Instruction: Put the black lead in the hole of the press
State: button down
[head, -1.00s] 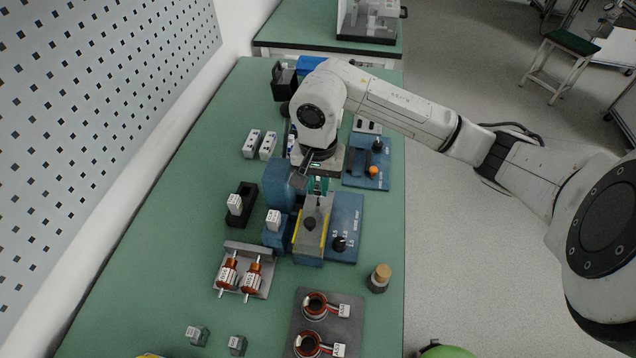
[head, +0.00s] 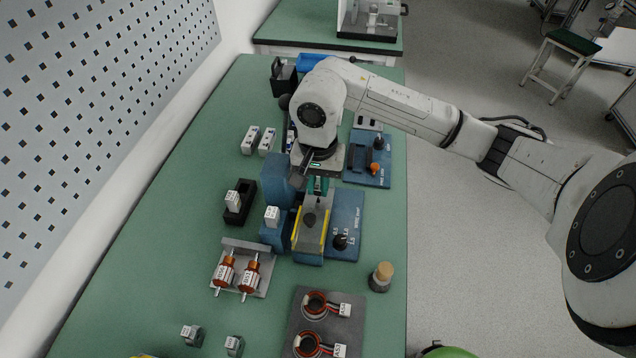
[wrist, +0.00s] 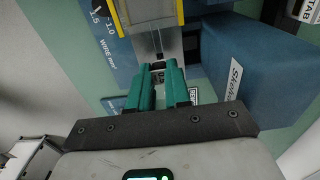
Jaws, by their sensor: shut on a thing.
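The press (head: 345,215) is a blue unit with a knob, a wire-size scale and a grey block with yellow edges (head: 311,228). My gripper (head: 317,192) points down at the far end of this block. In the wrist view, its teal fingers (wrist: 161,72) are close together in front of the press's grey metal part (wrist: 145,42). A small dark tip, seemingly the black lead (wrist: 159,56), shows just past the fingertips. Most of the lead is hidden by the fingers. I cannot make out the hole or whether the tip is in it.
A blue box marked with lettering (wrist: 250,65) stands close beside the fingers. A rack with two copper-wound rotors (head: 240,272), a grey plate with wound rings (head: 330,300) and a corked jar (head: 381,277) stand nearer. A second blue unit (head: 372,165) is behind right.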

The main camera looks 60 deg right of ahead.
jog(key=shift+f+b, duration=0.35)
jog(key=shift+f, duration=0.15)
jog(key=shift+f+b, duration=0.35)
jog(key=shift+b, duration=0.25)
jog(key=shift+f+b, duration=0.45)
jog(key=shift+b, duration=0.2)
jog(key=c, duration=1)
grip_release()
jog(key=shift+r, duration=0.1)
notch_tip(320, 180, up, 11)
jog(key=shift+f+b, duration=0.2)
jog(key=shift+b, duration=0.45)
